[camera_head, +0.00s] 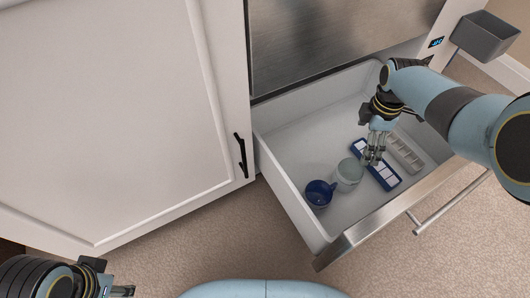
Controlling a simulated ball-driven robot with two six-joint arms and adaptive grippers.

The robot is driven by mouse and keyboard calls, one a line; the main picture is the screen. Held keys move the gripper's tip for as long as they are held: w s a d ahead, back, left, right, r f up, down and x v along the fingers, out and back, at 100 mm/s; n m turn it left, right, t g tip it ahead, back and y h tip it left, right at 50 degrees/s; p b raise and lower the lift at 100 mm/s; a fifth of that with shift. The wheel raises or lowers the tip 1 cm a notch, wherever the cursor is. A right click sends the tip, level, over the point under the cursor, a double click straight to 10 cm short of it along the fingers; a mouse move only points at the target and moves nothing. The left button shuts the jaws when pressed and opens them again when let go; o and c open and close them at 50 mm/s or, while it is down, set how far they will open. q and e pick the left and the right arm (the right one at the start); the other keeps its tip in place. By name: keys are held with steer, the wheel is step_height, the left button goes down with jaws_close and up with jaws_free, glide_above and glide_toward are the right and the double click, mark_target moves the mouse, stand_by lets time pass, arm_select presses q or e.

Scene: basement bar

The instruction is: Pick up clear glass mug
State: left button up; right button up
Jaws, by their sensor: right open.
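A pale, see-through mug (348,175), which looks like the clear glass mug, stands in the open drawer near its front. A dark blue mug (319,193) stands beside it on the left. My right gripper (373,157) points down into the drawer, just right of and behind the pale mug. It is open and seems to hold nothing; whether a finger touches the mug I cannot tell. My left gripper (121,291) is at the bottom left edge, outside the drawer and partly cut off, so its opening is unclear.
The white drawer (284,131) is pulled out, with a metal front and handle (420,224). A blue-and-white tray (384,175) and a pale grey tray (405,152) lie right of the mugs. A white cabinet door (110,110) is at left. A grey bin (484,38) is at upper right.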

steer(key=b, duration=0.2)
glide_above(352, 171)
steer(key=s+a, duration=0.2)
steer(key=s, duration=0.1)
step_height(352, 171, down, 5)
step_height(352, 171, down, 4)
steer(key=b, duration=0.3)
steer(key=shift+f, duration=0.1)
steer(key=shift+w+f+b, duration=0.1)
steer(key=shift+f+b, duration=0.4)
steer(key=shift+f, duration=0.15)
step_height(352, 171, down, 3)
steer(key=shift+d+b, duration=0.1)
steer(key=shift+b, duration=1.05)
steer(key=shift+f, duration=0.35)
steer(key=shift+f+b, duration=0.2)
steer(key=shift+b, duration=0.2)
arm_select(q)
steer(key=w+d+r+t, duration=0.3)
steer(key=w+r+t, duration=0.1)
steer(key=w+r, duration=0.2)
steer(key=shift+w+d+h, duration=0.25)
steer(key=shift+w+h, duration=0.15)
steer(key=shift+w, duration=0.3)
